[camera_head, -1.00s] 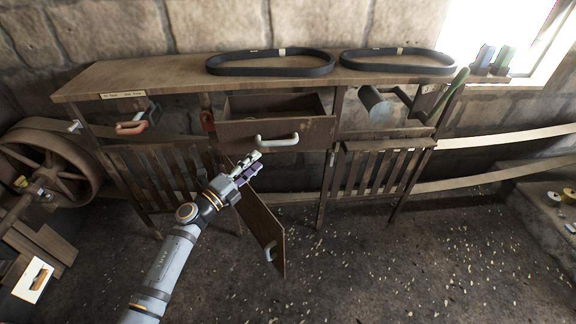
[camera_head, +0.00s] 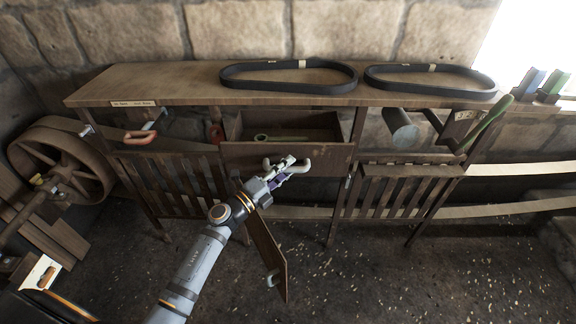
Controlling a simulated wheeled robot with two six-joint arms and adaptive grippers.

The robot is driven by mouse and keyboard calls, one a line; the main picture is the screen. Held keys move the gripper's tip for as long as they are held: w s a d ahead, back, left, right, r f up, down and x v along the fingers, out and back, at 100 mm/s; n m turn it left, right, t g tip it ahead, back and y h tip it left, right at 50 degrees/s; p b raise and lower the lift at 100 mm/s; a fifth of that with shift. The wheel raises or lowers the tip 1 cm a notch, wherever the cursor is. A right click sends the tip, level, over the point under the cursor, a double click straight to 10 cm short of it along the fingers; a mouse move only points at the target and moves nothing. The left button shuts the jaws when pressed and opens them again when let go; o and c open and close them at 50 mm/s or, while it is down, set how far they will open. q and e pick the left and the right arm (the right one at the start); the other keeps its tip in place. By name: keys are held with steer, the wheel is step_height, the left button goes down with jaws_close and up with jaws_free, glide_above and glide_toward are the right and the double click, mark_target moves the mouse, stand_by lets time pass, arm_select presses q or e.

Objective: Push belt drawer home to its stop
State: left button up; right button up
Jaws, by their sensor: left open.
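The belt drawer (camera_head: 240,157) is in the middle of the wooden bench, pulled out, with its open top showing. A green tool-like item (camera_head: 262,138) lies inside it. Its pale handle (camera_head: 303,165) is on the drawer front. My left gripper (camera_head: 287,165) is open and lies over the handle in the picture, hiding part of it. I cannot tell whether it touches the handle or the front. My right gripper is not in view.
Two black belts (camera_head: 288,88) (camera_head: 430,95) lie on the bench top (camera_head: 190,85). Below the drawer a cabinet door (camera_head: 268,255) hangs open beside my left arm. A large wheel (camera_head: 62,165) stands at the left. The floor in front is mostly clear.

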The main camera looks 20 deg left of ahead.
arm_select(q)
steer(key=shift+c, duration=1.7)
jaws_close()
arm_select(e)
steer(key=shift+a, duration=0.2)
